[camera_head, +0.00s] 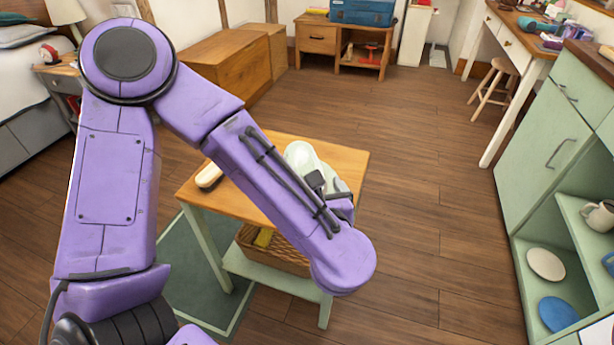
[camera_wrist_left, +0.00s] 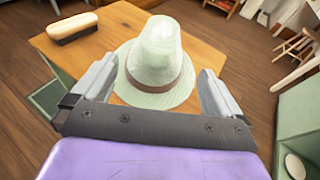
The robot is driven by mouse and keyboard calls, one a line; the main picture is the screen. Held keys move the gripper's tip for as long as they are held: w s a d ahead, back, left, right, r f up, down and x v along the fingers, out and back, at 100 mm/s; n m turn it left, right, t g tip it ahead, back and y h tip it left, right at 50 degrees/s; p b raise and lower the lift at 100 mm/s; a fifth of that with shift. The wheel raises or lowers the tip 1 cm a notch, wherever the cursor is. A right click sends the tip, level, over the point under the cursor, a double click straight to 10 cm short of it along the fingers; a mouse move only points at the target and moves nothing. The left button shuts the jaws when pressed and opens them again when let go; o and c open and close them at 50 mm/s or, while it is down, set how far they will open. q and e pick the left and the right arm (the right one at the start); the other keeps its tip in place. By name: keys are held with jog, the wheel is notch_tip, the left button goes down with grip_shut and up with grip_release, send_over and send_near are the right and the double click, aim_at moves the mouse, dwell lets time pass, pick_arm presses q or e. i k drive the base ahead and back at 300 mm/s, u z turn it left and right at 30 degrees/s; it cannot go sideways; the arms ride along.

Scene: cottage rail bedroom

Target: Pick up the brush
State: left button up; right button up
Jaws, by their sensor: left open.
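The brush (camera_wrist_left: 72,28) lies on the wooden top of a small side table (camera_wrist_left: 118,20). It has a pale upper part and a dark lower edge. In the head view the brush (camera_head: 208,176) shows at the table's left side, partly hidden by my left arm. My left gripper (camera_wrist_left: 155,95) is open, with its two fingers apart on either side of a pale hat. The brush is outside the fingers, to their upper left in the wrist view. In the head view my arm hides most of the left gripper. My right gripper is not in view.
The pale green hat (camera_wrist_left: 157,60) with a brown band stands on the table beside the brush. A wicker basket (camera_head: 285,262) sits on the table's lower shelf. A green cabinet (camera_head: 545,140) stands at the right. The wooden floor (camera_head: 420,150) between is clear.

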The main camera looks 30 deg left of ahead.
aim_at(207, 179)
jog(key=u, duration=1.7)
